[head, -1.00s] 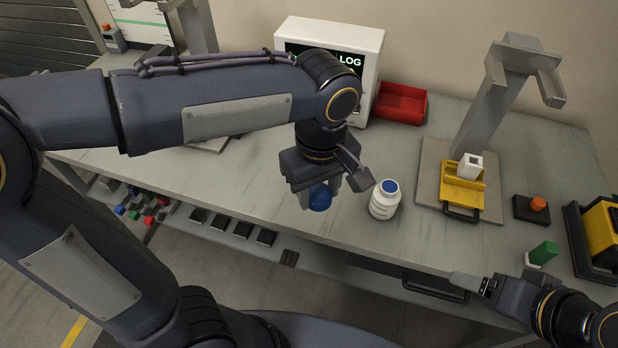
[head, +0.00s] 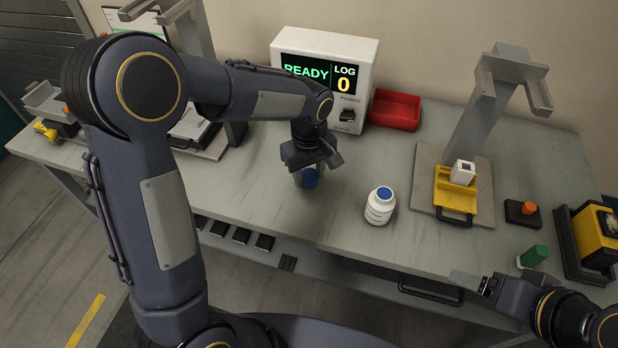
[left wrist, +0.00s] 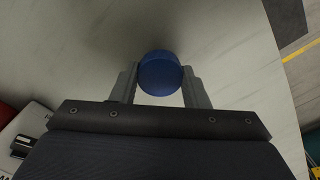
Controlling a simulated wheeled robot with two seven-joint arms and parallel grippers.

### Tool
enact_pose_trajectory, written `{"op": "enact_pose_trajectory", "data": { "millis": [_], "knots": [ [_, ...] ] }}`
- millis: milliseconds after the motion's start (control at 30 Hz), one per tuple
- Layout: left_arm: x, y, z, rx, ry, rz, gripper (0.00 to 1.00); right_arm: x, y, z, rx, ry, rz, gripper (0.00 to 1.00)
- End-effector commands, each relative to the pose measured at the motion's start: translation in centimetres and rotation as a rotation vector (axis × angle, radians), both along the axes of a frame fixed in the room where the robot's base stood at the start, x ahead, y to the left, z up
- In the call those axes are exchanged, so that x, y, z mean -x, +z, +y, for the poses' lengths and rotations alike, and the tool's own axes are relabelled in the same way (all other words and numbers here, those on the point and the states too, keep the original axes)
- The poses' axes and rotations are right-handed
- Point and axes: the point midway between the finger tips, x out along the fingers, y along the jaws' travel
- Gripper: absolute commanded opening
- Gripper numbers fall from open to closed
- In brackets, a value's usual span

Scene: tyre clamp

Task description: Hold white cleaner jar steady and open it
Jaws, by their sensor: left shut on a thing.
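The white cleaner jar (head: 379,209) stands upright on the workbench in the head view, with nothing touching it. A blue round area shows in its top; I cannot tell whether this is a cap or the inside. My left gripper (head: 308,176) is left of the jar and shut on a separate blue round cap (head: 311,179). The left wrist view shows this cap (left wrist: 160,74) between both fingers (left wrist: 160,84). Its height above the bench is unclear. My right gripper (head: 470,282) is at the bench's front edge, right of the jar; its finger gap is not clear.
A white machine (head: 340,62) reading READY and LOG 0 and a red bin (head: 396,110) stand behind. Right of the jar are a yellow fixture (head: 456,201) under a grey stand, an orange button (head: 528,208) and a green-topped item (head: 534,256). Bench around the jar is clear.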

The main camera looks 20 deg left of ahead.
Motion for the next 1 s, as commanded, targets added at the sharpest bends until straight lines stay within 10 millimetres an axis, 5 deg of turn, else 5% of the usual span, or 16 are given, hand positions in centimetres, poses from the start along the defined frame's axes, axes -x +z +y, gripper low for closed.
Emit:
{"op": "enact_pose_trajectory", "data": {
  "millis": [167, 567, 600, 733, 1000],
  "knots": [
    [0.2, -2.4, 0.0, -0.002, -0.001, 0.004, 0.14, 0.0, 0.0, 0.0, 0.0, 0.0, 0.0, 0.77],
    [0.2, -3.0, -0.1, 0.0, -0.001, 0.001, 0.14, 0.0, -0.4, 0.0, 0.0, 0.0, 0.0, 0.77],
    [0.2, -2.9, -0.1, 0.0, -0.001, 0.001, 0.44, 0.0, -0.3, 0.0, 0.0, 0.0, 0.0, 0.77],
    [0.2, -2.9, -0.1, -0.001, -0.001, 0.002, 0.61, 0.0, -0.2, 0.0, 0.0, 0.0, 0.0, 0.77],
    [0.2, -2.8, -0.1, -0.001, -0.001, 0.002, 0.63, 0.0, -0.2, 0.0, 0.0, 0.0, 0.0, 0.77]
  ]
}}
